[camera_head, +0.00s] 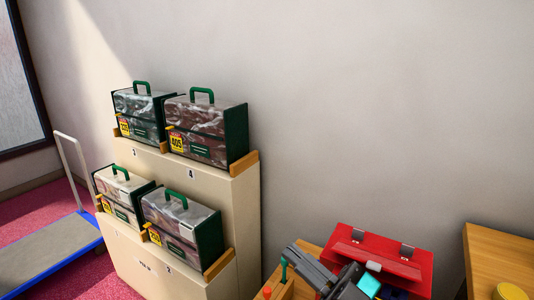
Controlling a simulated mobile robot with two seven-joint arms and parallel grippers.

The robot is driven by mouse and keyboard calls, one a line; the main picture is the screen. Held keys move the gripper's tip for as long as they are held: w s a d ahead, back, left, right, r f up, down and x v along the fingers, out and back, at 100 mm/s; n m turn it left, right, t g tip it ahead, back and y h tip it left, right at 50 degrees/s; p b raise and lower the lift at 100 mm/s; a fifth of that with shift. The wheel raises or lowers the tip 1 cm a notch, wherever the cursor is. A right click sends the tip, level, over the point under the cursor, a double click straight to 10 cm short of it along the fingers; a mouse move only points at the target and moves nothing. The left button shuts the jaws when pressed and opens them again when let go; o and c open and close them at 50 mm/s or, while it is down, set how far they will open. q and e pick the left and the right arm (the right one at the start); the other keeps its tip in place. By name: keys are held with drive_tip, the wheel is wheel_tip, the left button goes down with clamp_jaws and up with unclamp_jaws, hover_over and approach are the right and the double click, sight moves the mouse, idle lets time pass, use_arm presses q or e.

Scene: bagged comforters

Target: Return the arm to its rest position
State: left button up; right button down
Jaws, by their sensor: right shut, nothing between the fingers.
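My right gripper (300,257), dark grey, shows at the bottom of the head view, right of centre. It is shut with nothing between its fingers. It points up and to the left, in front of a wooden surface and beside an open red toolbox (385,248). It is well apart from the bagged comforters. My left gripper is not in view. Bagged comforters with green handles and yellow tags stand on a cream stepped stand: two on the upper step (205,130) and two on the lower step (182,222).
The cream stand (245,215) has numbered places with small wooden stops. A flat trolley (45,258) with a blue edge stands on the pink carpet at left. Cyan items (369,286) lie near the toolbox. A wooden cabinet (500,252) bears a yellow round thing at right.

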drive_tip(key=d+f+m+t+h, duration=0.1)
drive_tip(key=d+f+m+h, duration=0.3)
drive_tip(key=f+m+h, duration=0.4)
drive_tip(key=d+f+m+t+h, duration=0.1)
drive_tip(key=d+f+m+h, duration=0.3)
drive_tip(key=f, duration=0.6)
drive_tip(key=s+d+f+m+g+h, duration=0.1)
drive_tip(key=s+d+f+g+h, duration=0.3)
drive_tip(key=s+f, duration=0.5)
wheel_tip(320, 180, down, 3)
drive_tip(key=shift+s+d+g+h, duration=0.3)
drive_tip(key=shift+s+d+g, duration=0.05)
drive_tip(key=shift+g, duration=0.05)
